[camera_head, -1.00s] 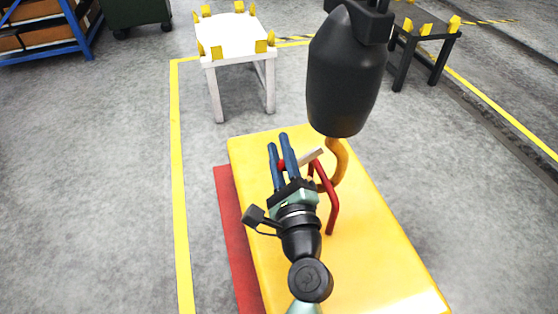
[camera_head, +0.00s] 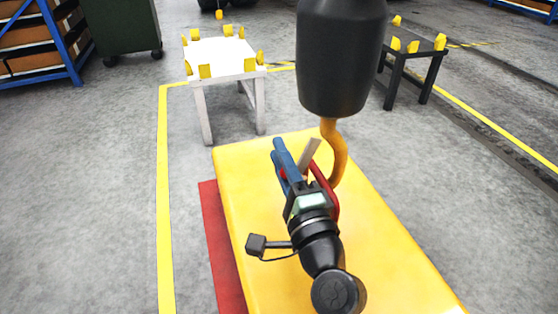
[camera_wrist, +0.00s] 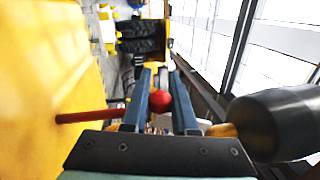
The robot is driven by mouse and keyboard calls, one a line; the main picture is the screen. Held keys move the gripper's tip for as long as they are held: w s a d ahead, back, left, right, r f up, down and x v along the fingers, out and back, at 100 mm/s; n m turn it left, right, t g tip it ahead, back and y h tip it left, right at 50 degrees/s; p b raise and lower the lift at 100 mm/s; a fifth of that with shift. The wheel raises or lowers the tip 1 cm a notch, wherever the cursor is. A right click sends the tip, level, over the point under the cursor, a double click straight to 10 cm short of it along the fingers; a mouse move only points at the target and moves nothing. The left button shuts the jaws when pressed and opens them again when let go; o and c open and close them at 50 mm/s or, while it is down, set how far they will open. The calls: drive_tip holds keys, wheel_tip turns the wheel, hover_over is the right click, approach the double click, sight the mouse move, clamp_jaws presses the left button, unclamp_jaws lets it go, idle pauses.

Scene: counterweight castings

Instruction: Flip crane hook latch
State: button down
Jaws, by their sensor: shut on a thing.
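The orange crane hook (camera_head: 338,150) hangs from a dark hook block (camera_head: 342,60) above a yellow casting (camera_head: 250,200). The pale latch plate (camera_head: 310,156) stands tilted upright beside the hook. A red bar (camera_head: 322,178), probably the casting's lifting handle, passes by the hook; partly hidden by my gripper. My gripper (camera_head: 277,150) has blue fingers, shut on a red ball knob, which shows between them in the wrist view (camera_wrist: 162,102). The hook (camera_wrist: 222,130) and hook block (camera_wrist: 280,122) are at right there, the red bar (camera_wrist: 82,116) at left.
The yellow casting lies over a red floor patch (camera_head: 218,245). A white table (camera_head: 222,58) with yellow posts stands behind, a dark table (camera_head: 412,55) at back right. A blue shelf (camera_head: 62,45) and green bin (camera_head: 125,30) are at back left.

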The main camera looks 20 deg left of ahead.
idle(0.3)
drive_tip(key=c, duration=1)
unclamp_jaws()
drive_tip(key=p+v, duration=0.1)
drive_tip(key=v, duration=1.2)
